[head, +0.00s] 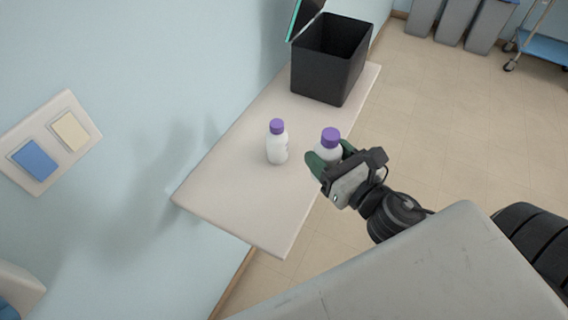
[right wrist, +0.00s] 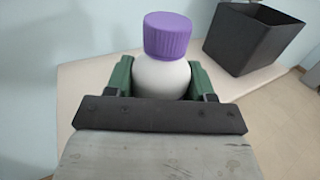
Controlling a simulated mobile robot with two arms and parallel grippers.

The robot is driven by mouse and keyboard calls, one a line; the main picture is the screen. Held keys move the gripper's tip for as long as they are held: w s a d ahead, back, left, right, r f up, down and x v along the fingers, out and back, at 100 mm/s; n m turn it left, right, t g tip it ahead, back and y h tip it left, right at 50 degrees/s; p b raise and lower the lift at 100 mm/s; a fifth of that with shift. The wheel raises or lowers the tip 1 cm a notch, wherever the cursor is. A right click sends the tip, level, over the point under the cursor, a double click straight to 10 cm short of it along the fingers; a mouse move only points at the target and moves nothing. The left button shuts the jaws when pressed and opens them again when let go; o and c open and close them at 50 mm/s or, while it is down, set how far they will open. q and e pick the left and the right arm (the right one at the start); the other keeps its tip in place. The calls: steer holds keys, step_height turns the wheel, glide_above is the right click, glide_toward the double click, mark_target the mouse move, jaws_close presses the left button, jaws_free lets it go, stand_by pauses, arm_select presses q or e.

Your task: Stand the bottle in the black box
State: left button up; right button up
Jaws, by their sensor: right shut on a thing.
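My right gripper (head: 326,164) is shut on a white bottle with a purple cap (head: 330,137). In the right wrist view the held bottle (right wrist: 163,75) is upright between the green fingers, its lower part hidden. A second white bottle with a purple cap (head: 277,145) stands on the table (head: 225,190), left of the held one. The black box (head: 325,72) stands at the table's far end with its top open and a lid raised on its left. It also shows at the upper right of the right wrist view (right wrist: 252,38). My left gripper is not in view.
The light wall borders the table on the left, with a panel of blue and cream squares (head: 55,143) on it. Grey bins (head: 457,20) and a blue cart (head: 543,47) stand on the floor at the back right. The near part of the table is clear.

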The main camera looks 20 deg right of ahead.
steer(key=w+a+f, duration=0.1)
steer(key=w+f, duration=0.1)
steer(key=w+a+f, duration=0.1)
steer(key=w+a, duration=0.1)
steer(key=w, duration=0.1)
steer(key=w+a+f, duration=0.1)
steer(key=w+f, duration=0.1)
steer(key=shift+w+a+f+p, duration=0.25)
steer(key=shift+a+f+p, duration=0.05)
steer(key=shift+f, duration=0.05)
step_height(320, 180, down, 3)
steer(key=shift+r+b, duration=0.1)
steer(key=shift+b, duration=0.4)
steer(key=shift+f, duration=0.3)
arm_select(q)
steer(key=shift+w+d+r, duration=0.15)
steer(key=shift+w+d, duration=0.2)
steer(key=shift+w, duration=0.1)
arm_select(e)
steer(key=o, duration=0.6)
steer(key=shift+f, duration=0.15)
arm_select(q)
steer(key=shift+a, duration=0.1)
arm_select(e)
steer(key=o, duration=0.4)
